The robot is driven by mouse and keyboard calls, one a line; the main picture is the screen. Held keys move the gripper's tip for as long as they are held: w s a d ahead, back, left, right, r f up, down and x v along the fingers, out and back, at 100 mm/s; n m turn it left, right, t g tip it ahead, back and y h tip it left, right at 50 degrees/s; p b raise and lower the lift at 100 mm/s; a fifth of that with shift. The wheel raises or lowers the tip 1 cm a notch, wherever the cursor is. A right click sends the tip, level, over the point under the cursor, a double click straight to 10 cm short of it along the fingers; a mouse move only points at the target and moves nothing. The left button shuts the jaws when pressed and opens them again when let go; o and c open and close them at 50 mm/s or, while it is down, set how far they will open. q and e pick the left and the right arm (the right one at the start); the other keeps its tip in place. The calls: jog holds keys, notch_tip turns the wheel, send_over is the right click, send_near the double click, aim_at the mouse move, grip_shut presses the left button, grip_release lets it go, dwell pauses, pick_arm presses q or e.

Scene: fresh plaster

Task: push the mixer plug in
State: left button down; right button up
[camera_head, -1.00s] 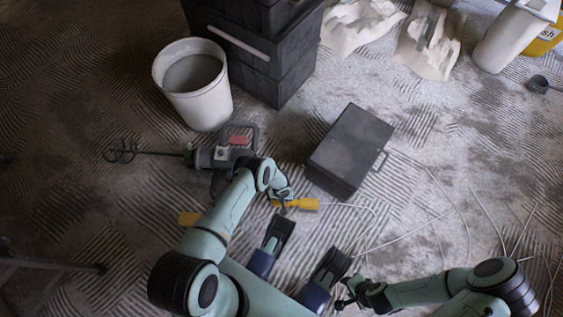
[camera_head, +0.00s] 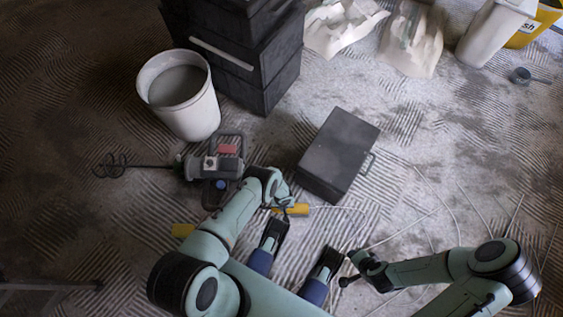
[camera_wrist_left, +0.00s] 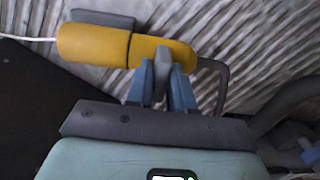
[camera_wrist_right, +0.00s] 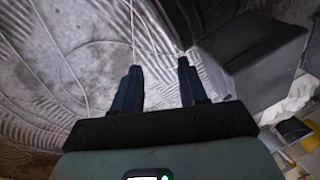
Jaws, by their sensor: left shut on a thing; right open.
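The mixer (camera_head: 212,165) lies on the floor at the left, its whisk pointing left. A yellow plug (camera_wrist_left: 165,55) and a yellow socket piece (camera_wrist_left: 92,45) with a white cable lie end to end in the left wrist view, a thin dark seam between them. The yellow pair (camera_head: 293,210) is partly hidden by my left gripper (camera_head: 284,203) in the head view. My left gripper (camera_wrist_left: 162,75) is shut on a grey tab at the yellow plug. How deep the plug sits is unclear. My right gripper (camera_head: 347,277) is open and empty, as its wrist view (camera_wrist_right: 160,85) shows.
A dark box (camera_head: 338,155) stands just beyond the yellow pair. A white bucket (camera_head: 190,110) and black stacked cases (camera_head: 245,60) stand behind the mixer. Thin white cables cross the floor at right.

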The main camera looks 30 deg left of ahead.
pick_arm(q)
jog(key=shift+w+d, duration=0.2)
jog(key=shift+d, duration=0.05)
pick_arm(e)
jog(key=shift+s, duration=0.1)
pick_arm(q)
jog(key=c, duration=1.1)
grip_release()
jog(key=shift+r, duration=0.1)
jog(key=shift+r, duration=0.2)
notch_tip(320, 180, up, 4)
jog(key=p, duration=0.2)
jog(key=shift+p, duration=0.35)
pick_arm(e)
notch_tip(320, 180, up, 4)
jog(key=w+t, duration=0.1)
jog(key=w, duration=0.2)
pick_arm(q)
notch_tip(320, 180, up, 9)
jog(key=p, duration=0.4)
pick_arm(e)
jog(key=s+a+r+g, duration=0.1)
jog(key=s+a+r, duration=0.1)
jog(key=s, duration=0.2)
jog(key=s+a+r+g+y, duration=0.1)
jog(key=s+a+r, duration=0.1)
jog(key=s, duration=0.2)
jog(key=shift+a+r+n, duration=0.25)
jog(key=shift+r+n, duration=0.05)
jog(key=shift+n, duration=0.1)
